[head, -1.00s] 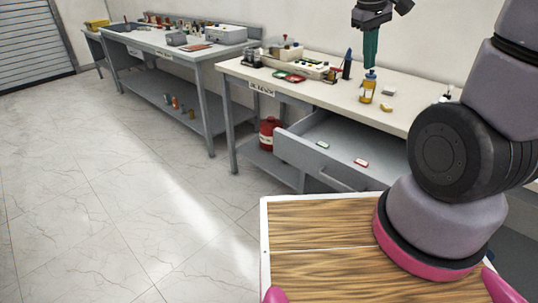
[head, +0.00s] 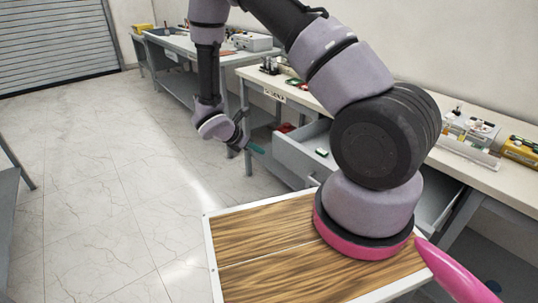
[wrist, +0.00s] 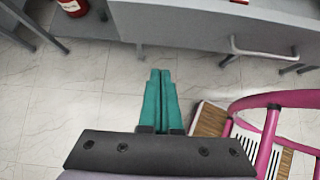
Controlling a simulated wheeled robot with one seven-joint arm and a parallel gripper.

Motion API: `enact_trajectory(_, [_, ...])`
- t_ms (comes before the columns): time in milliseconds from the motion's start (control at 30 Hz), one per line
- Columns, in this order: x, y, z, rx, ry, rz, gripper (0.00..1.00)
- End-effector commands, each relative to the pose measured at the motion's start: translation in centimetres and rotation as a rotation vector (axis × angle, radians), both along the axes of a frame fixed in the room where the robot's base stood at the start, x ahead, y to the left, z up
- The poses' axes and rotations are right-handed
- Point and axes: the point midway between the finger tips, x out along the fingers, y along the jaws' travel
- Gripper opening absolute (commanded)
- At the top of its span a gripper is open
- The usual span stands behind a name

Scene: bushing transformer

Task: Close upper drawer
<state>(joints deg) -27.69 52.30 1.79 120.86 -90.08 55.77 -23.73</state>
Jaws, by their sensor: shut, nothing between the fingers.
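The upper drawer (head: 296,160) is pulled out from under the workbench, and its grey front faces me in the head view. In the wrist view its front panel (wrist: 190,28) spans the top, with the bar handle (wrist: 262,52) to the right. My arm covers part of the drawer in the head view. My gripper (head: 261,151) has thin green fingers, shut and empty, in front of the left part of the drawer. In the wrist view the fingers (wrist: 160,72) point toward the drawer front, left of the handle, with floor showing between.
A small green-and-white item (head: 321,153) lies in the drawer. The workbench top (head: 505,178) holds several devices. A red container (wrist: 73,7) stands left of the drawer. My pink-framed base is close at the lower right of the wrist view. Floor (head: 110,190) to the left is clear.

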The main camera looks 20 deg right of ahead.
Motion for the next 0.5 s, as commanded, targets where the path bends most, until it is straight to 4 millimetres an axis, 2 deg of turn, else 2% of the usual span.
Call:
enact_trajectory(167, [0.4, -1.4, -1.4, -0.003, 0.003, -0.001, 0.00])
enact_trajectory(500, [2.1, -6.2, -6.5, -0.001, 0.003, -0.004, 0.00])
